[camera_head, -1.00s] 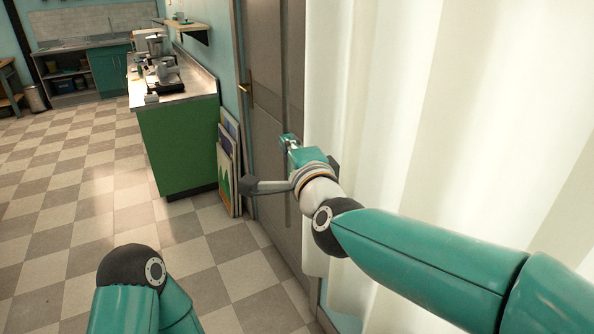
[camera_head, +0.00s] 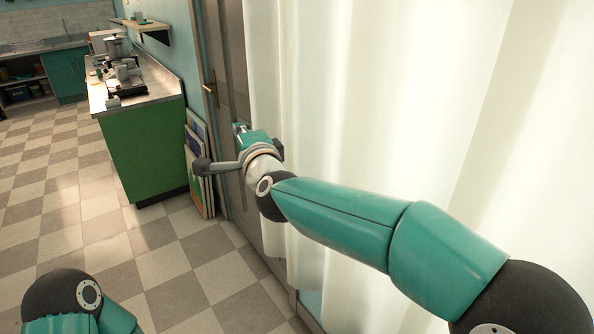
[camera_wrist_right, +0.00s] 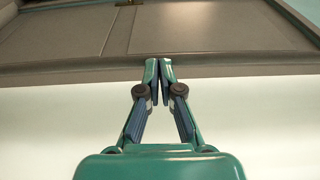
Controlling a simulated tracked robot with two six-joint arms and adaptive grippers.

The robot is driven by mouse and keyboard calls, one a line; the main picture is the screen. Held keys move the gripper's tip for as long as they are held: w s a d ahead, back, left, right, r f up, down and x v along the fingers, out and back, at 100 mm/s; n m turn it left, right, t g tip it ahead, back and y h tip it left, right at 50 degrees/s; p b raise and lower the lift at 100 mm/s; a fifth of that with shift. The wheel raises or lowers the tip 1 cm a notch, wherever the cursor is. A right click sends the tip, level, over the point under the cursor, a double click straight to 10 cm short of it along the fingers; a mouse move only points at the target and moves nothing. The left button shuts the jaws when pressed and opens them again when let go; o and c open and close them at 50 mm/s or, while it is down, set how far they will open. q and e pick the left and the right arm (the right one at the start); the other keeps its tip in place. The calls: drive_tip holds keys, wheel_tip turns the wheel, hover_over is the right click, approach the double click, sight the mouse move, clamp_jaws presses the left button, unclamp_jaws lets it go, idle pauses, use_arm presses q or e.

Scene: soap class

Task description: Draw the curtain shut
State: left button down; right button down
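A long white curtain (camera_head: 350,75) hangs in folds along the wall at the right of the head view. Its left edge lies beside the grey-brown door (camera_head: 232,75) and hides part of it. My right gripper (camera_head: 241,128) is at that edge, pointing along the wall toward the door. In the right wrist view its fingertips (camera_wrist_right: 159,65) are almost together over the curtain's pale edge (camera_wrist_right: 60,120). I see no cloth between them and cannot tell whether they touch it. My left gripper is out of view.
A brass handle (camera_head: 209,88) is on the door. Flat framed panels (camera_head: 197,160) lean beside it. A green counter (camera_head: 145,150) with appliances stands to the left. The tiled floor (camera_head: 130,240) in front is clear.

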drive_tip(key=b+v, duration=0.4)
drive_tip(key=v, duration=1)
drive_tip(key=shift+b, duration=0.4)
drive_tip(key=p+x, duration=0.5)
drive_tip(key=x, duration=0.9)
drive_tip(key=shift+a, duration=0.25)
drive_tip(key=shift+s, duration=0.1)
